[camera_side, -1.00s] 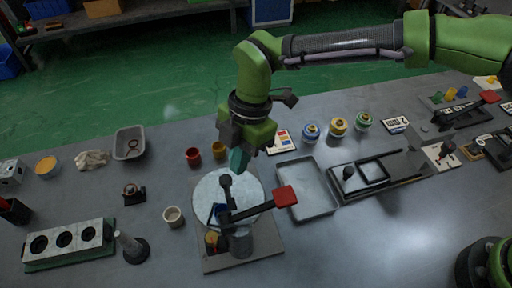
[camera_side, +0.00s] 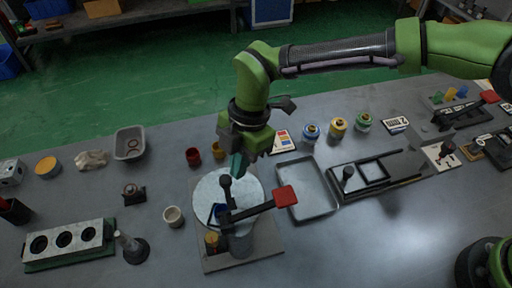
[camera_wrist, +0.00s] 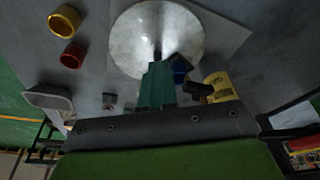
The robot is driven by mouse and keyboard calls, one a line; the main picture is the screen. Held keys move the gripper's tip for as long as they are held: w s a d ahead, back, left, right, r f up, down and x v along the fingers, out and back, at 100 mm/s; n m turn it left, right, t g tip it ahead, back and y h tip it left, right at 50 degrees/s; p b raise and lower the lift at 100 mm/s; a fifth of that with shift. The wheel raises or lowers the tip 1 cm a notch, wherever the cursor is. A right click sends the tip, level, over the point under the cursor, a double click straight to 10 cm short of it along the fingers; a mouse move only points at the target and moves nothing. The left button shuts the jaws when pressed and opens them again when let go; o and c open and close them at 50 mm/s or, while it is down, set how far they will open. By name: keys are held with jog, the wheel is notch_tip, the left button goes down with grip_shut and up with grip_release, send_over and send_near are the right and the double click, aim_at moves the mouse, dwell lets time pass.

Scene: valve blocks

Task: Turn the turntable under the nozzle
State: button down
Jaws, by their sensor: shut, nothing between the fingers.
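The turntable (camera_side: 205,187) is a pale round disc on a grey square base in the side view. It also fills the top middle of the wrist view (camera_wrist: 135,35). A black ball-topped peg (camera_side: 226,181) stands at the disc. A black arm with a red paddle (camera_side: 285,197) crosses the front of the disc, by a grey cylinder (camera_side: 240,243). A blue item (camera_side: 219,212) and a yellow item (camera_side: 211,241) sit partly hidden near it. My gripper (camera_side: 236,166) is shut and empty, its green fingers just above the disc's far part; I cannot tell whether they touch the peg.
A red cup (camera_side: 193,157) and a yellow cup (camera_side: 218,150) stand behind the disc. Several colored jars stand beyond the tray. Bare table lies front right.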

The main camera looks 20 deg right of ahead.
jog(key=shift+w+a+r, duration=0.1)
jog(key=shift+w+a, duration=0.25)
jog(key=shift+a, duration=0.2)
jog(key=shift+w+d, duration=0.1)
dwell(0.3)
jog(key=shift+w+d, duration=0.2)
jog(key=shift+d, duration=0.05)
jog(key=shift+s+a+v, duration=0.1)
jog(key=shift+a+v, duration=0.05)
jog(key=shift+v, duration=0.8)
jog(key=shift+s+a+v, duration=0.1)
jog(key=shift+a+v, duration=0.1)
jog(key=shift+v, duration=0.8)
jog(key=shift+s+a+v, duration=0.1)
jog(key=shift+a+v, duration=0.05)
jog(key=shift+v, duration=0.8)
jog(key=shift+r, duration=0.15)
